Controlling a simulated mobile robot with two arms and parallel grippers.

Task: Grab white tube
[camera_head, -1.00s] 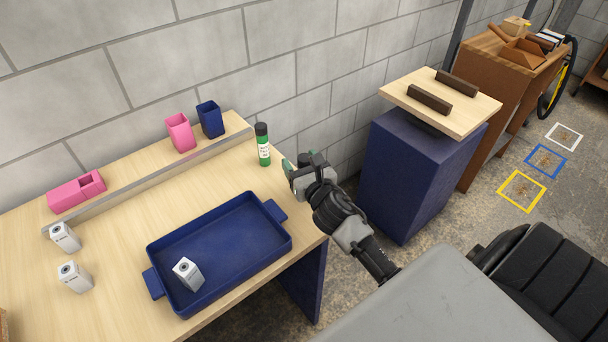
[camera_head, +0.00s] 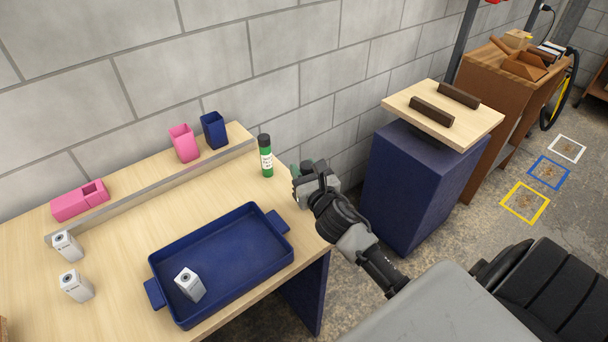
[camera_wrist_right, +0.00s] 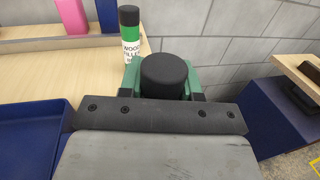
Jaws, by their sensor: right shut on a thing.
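My right gripper (camera_head: 306,176) is just off the table's right end, beside a standing green tube. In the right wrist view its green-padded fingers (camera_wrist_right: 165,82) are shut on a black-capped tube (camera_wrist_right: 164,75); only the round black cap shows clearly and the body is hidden. The standing green tube (camera_head: 266,158) has a black cap and a white label band. It is upright on the table and also shows in the right wrist view (camera_wrist_right: 130,40), apart from the fingers. I see no plainly white tube. My left gripper is not in view.
A blue tray (camera_head: 218,248) holds a white box (camera_head: 190,285). Two more white boxes (camera_head: 68,246) stand at the table's left. Pink bins (camera_head: 184,143) and a blue bin (camera_head: 214,130) stand behind a metal rail. A blue pedestal (camera_head: 415,185) with a board (camera_head: 442,112) stands to the right.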

